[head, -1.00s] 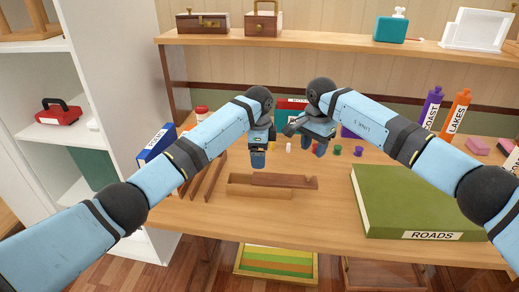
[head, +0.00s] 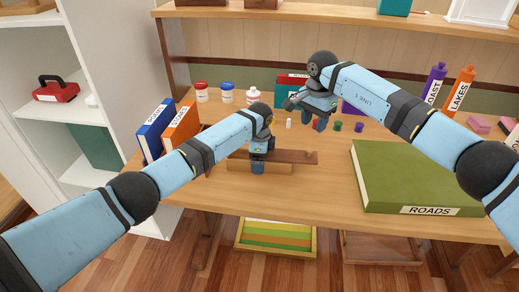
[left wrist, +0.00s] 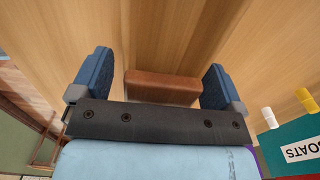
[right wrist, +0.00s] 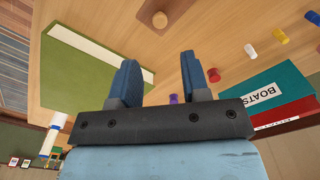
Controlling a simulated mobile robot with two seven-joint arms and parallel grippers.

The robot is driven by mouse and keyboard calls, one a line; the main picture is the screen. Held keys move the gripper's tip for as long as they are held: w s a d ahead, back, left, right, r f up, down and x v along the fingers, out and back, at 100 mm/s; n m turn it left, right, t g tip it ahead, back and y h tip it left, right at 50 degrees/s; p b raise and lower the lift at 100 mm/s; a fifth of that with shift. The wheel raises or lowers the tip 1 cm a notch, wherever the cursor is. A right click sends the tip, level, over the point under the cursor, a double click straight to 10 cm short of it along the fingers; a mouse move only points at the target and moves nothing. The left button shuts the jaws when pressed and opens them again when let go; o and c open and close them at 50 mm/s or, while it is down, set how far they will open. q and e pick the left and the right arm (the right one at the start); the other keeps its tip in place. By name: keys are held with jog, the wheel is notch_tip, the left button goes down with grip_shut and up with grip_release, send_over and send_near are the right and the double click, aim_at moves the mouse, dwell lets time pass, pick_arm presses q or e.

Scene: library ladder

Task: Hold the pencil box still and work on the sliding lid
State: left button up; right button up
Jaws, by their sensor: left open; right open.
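The pencil box (head: 238,166) lies lengthwise on the table, light wood below its darker brown sliding lid (head: 290,156). The lid reaches past the box's right end and has a small round knob near its right tip. My left gripper (head: 259,160) is open around the middle of the box, one finger in front; the far finger is hidden. In the left wrist view the brown lid (left wrist: 160,82) shows between the fingers, with gaps on both sides. My right gripper (head: 318,122) is open and empty, above and behind the lid. The right wrist view shows the knob (right wrist: 160,19) beyond its fingers.
A big green ROADS book (head: 420,172) lies right of the box. Blue (head: 156,128) and orange (head: 182,122) books stand at left. Small coloured pegs, jars and a red-and-teal book (head: 291,88) are behind. The table front by the box is clear.

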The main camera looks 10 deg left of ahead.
pick_arm(q)
jog(key=shift+f, duration=0.25)
jog(key=c, duration=1)
jog(key=shift+c, duration=0.5)
pick_arm(e)
jog(key=shift+s+f, duration=0.1)
jog(key=shift+f, duration=0.1)
jog(key=c, duration=0.6)
jog(key=s+f+m+y, duration=0.1)
jog(key=f+y, duration=0.1)
jog(key=s+a+f+y, duration=0.1)
jog(key=s+f+m+y, duration=0.1)
jog(key=f+y, duration=0.1)
jog(key=shift+s+a+f+m+g+y, duration=0.2)
jog(key=shift+s+f+m+g+y, duration=0.05)
jog(key=shift+f+m+g+y, duration=0.05)
grip_shut()
jog(key=s+d+f+m+t+y, duration=0.1)
jog(key=s+d+m+t+y, duration=0.1)
jog(key=d+m+t+y, duration=0.35)
jog(key=s+d+f+m+t+y, duration=0.1)
jog(key=s+d+m+t+y, duration=0.15)
jog(key=d+m, duration=0.65)
jog(key=shift+n, duration=0.85)
jog(key=x, duration=0.8)
jog(key=w+x, duration=0.1)
jog(key=x, duration=0.3)
jog(key=shift+d, duration=0.15)
